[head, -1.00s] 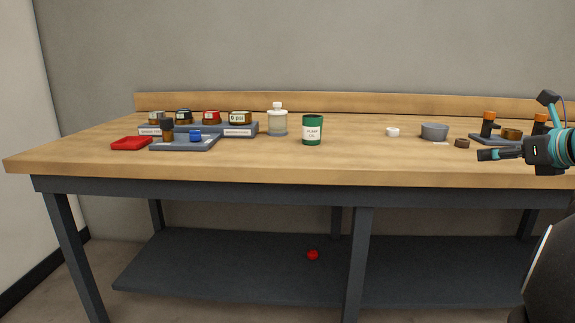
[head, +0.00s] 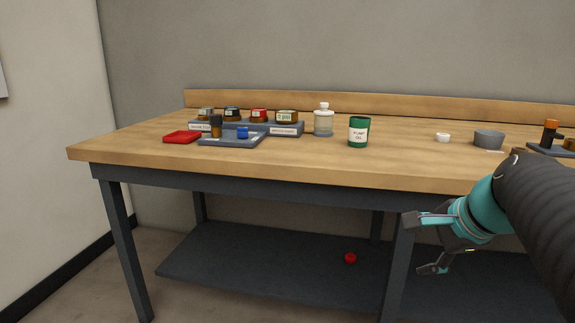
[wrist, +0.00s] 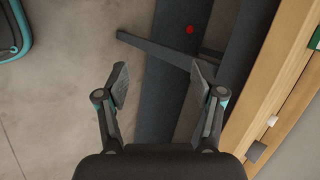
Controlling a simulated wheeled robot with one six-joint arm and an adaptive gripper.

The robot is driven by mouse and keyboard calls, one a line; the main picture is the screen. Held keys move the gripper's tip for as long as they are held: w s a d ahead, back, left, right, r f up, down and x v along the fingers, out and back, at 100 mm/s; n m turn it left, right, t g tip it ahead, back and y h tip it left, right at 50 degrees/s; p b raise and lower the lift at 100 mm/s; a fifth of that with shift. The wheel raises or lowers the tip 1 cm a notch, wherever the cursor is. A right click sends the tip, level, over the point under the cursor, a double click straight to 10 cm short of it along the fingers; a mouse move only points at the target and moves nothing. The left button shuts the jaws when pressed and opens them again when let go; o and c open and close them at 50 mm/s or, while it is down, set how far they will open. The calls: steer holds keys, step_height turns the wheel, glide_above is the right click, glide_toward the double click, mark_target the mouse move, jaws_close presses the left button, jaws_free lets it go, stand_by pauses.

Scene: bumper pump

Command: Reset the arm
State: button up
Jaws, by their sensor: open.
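My gripper (head: 428,244) hangs in front of the workbench, below the level of its top, at the right of the head view. In the wrist view my gripper (wrist: 160,85) has its two fingers spread wide with nothing between them. Behind them that view shows the floor, the dark lower shelf (wrist: 168,90) and the wooden edge of the bench top (wrist: 270,75). My gripper touches nothing that I can see.
A red ball-like object (head: 350,258) lies on the lower shelf.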

steer(key=s+a+f+n+g+h, duration=0.1)
steer(key=s+a+f+n+h, duration=0.1)
steer(key=s+a+f+n, duration=0.7)
steer(key=s+f+n, duration=0.2)
steer(key=s+n, duration=0.1)
steer(key=n, duration=0.4)
steer(key=shift+s+g, duration=0.3)
steer(key=shift+s, duration=0.1)
